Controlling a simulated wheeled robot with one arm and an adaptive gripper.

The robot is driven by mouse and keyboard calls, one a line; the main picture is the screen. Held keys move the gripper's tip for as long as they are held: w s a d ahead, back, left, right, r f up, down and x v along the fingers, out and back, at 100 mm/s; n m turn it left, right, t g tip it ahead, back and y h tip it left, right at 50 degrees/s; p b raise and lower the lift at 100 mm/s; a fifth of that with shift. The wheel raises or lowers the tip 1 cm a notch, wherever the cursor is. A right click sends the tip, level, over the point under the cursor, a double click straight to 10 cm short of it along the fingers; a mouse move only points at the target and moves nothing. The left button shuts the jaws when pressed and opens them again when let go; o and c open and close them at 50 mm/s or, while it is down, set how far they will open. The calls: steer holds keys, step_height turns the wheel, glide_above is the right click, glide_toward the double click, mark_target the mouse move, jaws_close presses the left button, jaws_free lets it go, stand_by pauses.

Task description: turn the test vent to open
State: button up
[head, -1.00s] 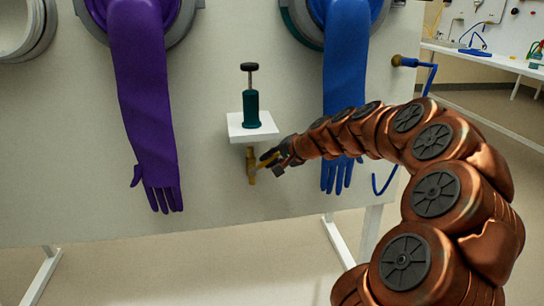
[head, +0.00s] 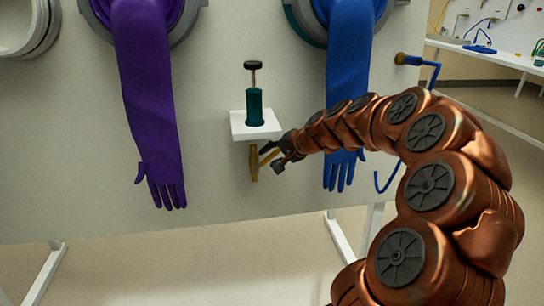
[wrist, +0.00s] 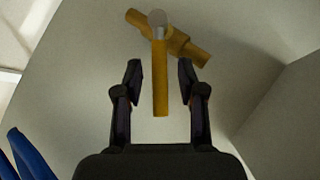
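The test vent is a brass-yellow valve (head: 254,163) on the pale panel, just below a small white shelf. In the wrist view, its body (wrist: 187,47) lies at a slant with a round grey pivot in front. Its yellow lever (wrist: 160,85) points straight down the picture from the pivot, towards my gripper. My gripper (wrist: 160,75) is open, with one dark finger on each side of the lever and a visible gap on both sides. In the head view, my gripper (head: 272,157) is just right of the valve, and its fingers partly hide the lever.
The white shelf (head: 240,130) with a green hand pump (head: 254,107) stands just above the valve. A purple glove (head: 147,100) hangs to the left. A blue glove (head: 349,60) hangs behind my arm. A blue hose (head: 434,75) is at the right.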

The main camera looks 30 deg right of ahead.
steer(key=v, duration=1.2)
